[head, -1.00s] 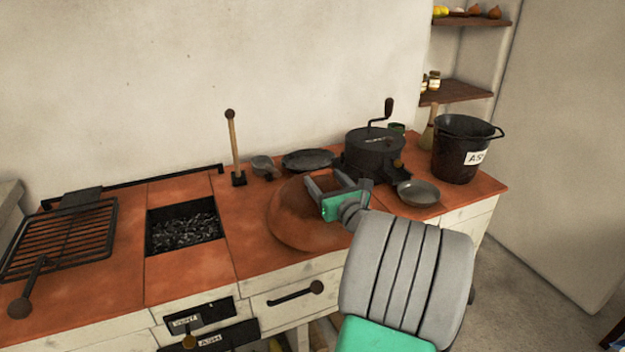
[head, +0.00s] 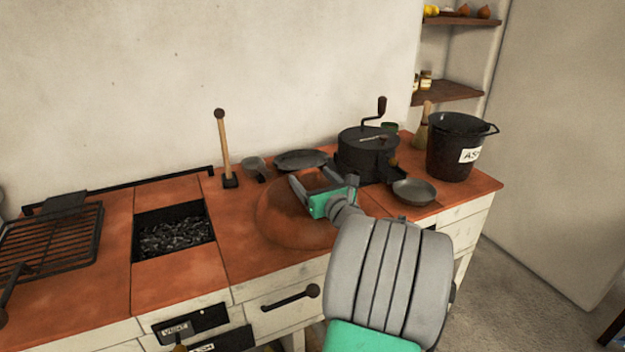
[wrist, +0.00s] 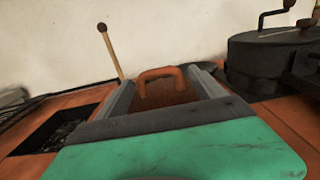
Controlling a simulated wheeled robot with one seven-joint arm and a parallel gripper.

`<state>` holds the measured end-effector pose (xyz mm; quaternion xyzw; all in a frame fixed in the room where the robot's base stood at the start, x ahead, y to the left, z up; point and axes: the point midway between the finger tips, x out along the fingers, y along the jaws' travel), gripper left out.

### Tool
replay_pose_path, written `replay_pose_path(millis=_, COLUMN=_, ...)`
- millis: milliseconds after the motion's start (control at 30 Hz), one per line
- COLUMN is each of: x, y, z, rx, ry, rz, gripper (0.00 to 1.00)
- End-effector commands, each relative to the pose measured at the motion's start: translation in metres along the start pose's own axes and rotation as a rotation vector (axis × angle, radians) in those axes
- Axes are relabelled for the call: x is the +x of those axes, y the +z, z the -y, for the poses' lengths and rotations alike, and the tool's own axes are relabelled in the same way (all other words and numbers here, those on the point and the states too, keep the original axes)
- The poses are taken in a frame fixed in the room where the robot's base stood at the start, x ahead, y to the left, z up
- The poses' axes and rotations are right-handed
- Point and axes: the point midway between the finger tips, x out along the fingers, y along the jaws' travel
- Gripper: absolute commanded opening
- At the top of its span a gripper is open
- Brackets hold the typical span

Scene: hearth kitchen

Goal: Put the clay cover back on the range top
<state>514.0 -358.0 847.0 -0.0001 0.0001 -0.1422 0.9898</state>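The clay cover (head: 280,228) is a round terracotta dome. It sits on the tiled range top (head: 180,283), to the right of the square coal opening (head: 172,232). My gripper (head: 312,180) reaches over the cover from the front right with its two grey fingers spread. In the wrist view, the cover's arched handle (wrist: 160,74) shows between the spread fingers, with gaps at both sides. I cannot tell how deep the handle lies between them. My green gripper body and arm hide the cover's right side in the head view.
A grill rack (head: 50,240) lies left of the coal opening. Behind the cover are a wooden-handled tool (head: 224,150), a small pan (head: 254,164) and a dark plate (head: 301,160). A black cranked drum (head: 366,155), a grey bowl (head: 414,193) and an ash bucket (head: 455,150) stand right.

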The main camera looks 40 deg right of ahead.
Motion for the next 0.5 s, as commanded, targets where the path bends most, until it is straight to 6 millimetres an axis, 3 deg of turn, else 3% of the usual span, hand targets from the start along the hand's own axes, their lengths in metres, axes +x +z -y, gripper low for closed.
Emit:
replay_pose_path(millis=367, x=0.0, y=0.003, z=0.001, rx=-0.002, ry=-0.001, rz=0.001, gripper=0.88)
replay_pose_path(millis=500, x=-0.021, y=0.004, z=0.003, rx=0.001, ry=-0.006, rz=0.0, gripper=0.88)
